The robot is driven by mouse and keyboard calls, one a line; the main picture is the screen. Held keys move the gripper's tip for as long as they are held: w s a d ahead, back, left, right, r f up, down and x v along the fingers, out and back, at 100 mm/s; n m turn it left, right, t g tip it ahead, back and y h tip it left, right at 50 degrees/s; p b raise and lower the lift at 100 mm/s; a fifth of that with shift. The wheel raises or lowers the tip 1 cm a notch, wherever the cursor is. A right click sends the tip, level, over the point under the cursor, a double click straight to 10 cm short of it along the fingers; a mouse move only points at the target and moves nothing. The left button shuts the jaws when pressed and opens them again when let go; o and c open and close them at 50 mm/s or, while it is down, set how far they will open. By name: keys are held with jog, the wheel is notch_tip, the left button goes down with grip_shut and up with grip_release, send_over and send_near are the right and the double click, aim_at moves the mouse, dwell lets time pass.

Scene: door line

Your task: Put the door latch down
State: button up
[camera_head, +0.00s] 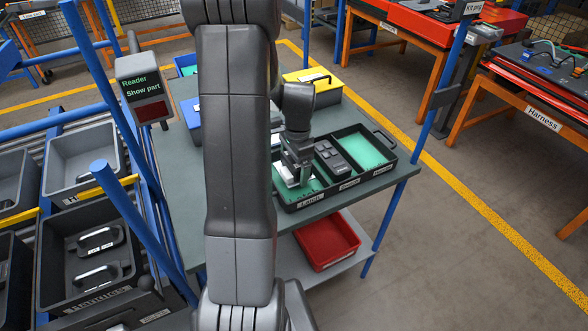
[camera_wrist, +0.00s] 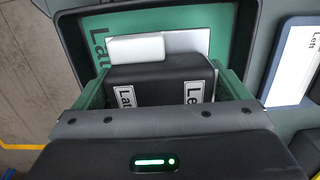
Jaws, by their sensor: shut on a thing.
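The door latch (camera_wrist: 160,86) is a dark block with white labels and a pale metal plate at its far end. My gripper (camera_head: 296,176) is shut on it, with a green finger on either side in the wrist view (camera_wrist: 165,98). The latch is over the green-lined "Latch" compartment of the black tray (camera_head: 340,180), at the tray's left end. In the head view only a pale part of the latch (camera_head: 285,173) shows beside the fingers. I cannot tell whether its underside touches the compartment floor.
The tray's middle compartment holds a dark switch panel (camera_head: 333,157); its right compartment (camera_head: 362,150) is empty. A yellow-lidded box (camera_head: 312,80) and blue boxes stand behind on the cart. A red bin (camera_head: 327,240) sits on the lower shelf. The reader (camera_head: 143,88) stands left.

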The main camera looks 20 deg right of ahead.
jog(key=shift+f, duration=1.2)
jog(key=shift+f, duration=0.2)
jog(key=o, duration=0.9)
jog(key=shift+o, duration=0.2)
jog(key=r, duration=0.8)
jog(key=d+r, duration=0.1)
jog(key=r, duration=0.3)
jog(key=shift+r, duration=0.2)
